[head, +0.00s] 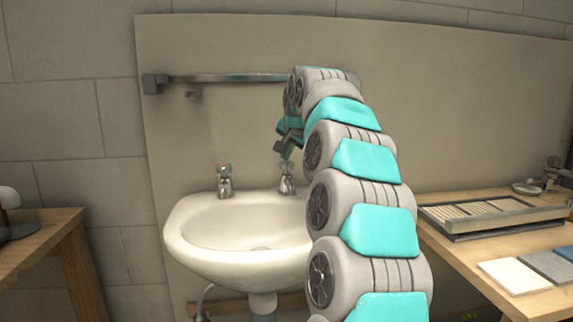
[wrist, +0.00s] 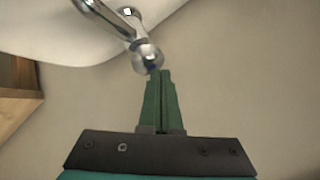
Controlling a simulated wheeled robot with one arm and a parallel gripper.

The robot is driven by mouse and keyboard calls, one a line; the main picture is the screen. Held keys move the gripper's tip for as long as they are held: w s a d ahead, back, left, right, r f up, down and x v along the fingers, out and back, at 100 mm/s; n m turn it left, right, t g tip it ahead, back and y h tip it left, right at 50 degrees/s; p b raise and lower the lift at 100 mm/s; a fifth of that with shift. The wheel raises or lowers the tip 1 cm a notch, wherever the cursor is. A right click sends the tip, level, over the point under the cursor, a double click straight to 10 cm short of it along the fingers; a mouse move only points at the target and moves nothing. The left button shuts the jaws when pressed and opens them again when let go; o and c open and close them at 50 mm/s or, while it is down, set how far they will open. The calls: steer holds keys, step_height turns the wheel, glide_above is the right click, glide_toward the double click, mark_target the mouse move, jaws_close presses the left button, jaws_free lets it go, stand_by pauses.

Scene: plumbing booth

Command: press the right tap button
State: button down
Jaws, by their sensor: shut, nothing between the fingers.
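The white sink (head: 235,250) has two chrome taps on its back rim. The right tap (head: 287,184) stands just under my gripper (head: 285,153) in the head view, with its top close to the fingertips. In the wrist view the round chrome button of the right tap (wrist: 147,58) is at top centre, with the spout (wrist: 103,15) beyond it. My gripper's green fingers (wrist: 160,74) are together and empty, their tips at the lower right edge of the button. I cannot tell whether they touch it. The left tap (head: 225,180) stands apart to the left.
A metal rail (head: 230,78) runs along the back panel above the taps. A wooden table (head: 480,250) at right holds a slatted tray (head: 490,214) and several flat tiles. Another wooden bench (head: 45,235) is at left. My arm hides the sink's right side.

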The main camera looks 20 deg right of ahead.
mark_target(287, 164)
steer(key=shift+f+b, duration=0.4)
steer(key=shift+f, duration=0.2)
stand_by(0.4)
stand_by(0.3)
steer(key=shift+r+p, duration=0.8)
steer(key=shift+r, duration=0.35)
steer(key=shift+r+p, duration=1.85)
steer(key=shift+r, duration=0.75)
steer(key=shift+f, duration=0.1)
